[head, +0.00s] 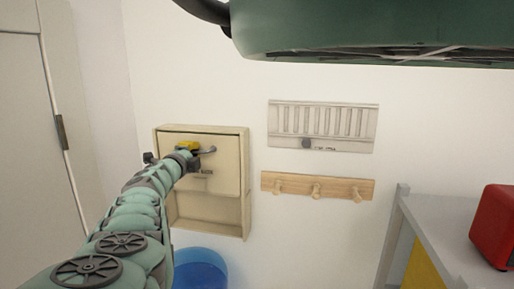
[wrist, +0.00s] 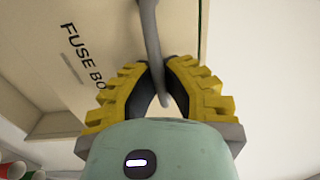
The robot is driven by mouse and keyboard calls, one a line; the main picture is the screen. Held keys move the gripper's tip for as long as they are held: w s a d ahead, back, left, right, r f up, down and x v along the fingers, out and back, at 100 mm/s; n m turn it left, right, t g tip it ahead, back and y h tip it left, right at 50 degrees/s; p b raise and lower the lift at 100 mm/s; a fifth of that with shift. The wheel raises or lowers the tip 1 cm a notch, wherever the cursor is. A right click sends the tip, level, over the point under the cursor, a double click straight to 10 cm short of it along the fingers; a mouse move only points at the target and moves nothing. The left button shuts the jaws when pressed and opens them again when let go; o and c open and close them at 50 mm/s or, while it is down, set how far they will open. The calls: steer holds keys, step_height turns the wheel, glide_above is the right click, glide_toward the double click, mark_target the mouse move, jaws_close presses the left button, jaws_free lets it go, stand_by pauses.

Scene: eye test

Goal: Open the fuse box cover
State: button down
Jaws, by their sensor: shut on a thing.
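The beige fuse box (head: 246,190) hangs on the white wall, left of centre in the head view. Its cover (head: 226,174) spans the upper part, and a recessed strip shows below it. The cover also fills the upper left of the wrist view (wrist: 50,65), with "FUSE BO" lettering partly hidden by my gripper. A grey curved handle (head: 208,151) is on the cover; it also shows in the wrist view (wrist: 151,35). My gripper (wrist: 158,72), with yellow ridged fingers, is shut on the handle. It also shows in the head view (head: 190,148).
A wooden peg rail (head: 345,188) and a grey slatted panel (head: 340,115) are on the wall to the right. A blue bin (head: 202,268) stands below the box. A grey table (head: 440,235) bears a red object (head: 494,226) at right. A door (head: 25,150) is at left.

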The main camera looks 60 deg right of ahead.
step_height(320, 180, down, 17)
steer(key=b, duration=1.3)
steer(key=shift+b, duration=0.35)
steer(key=c, duration=1)
jaws_free()
steer(key=shift+c, duration=0.2)
steer(key=v, duration=1.2)
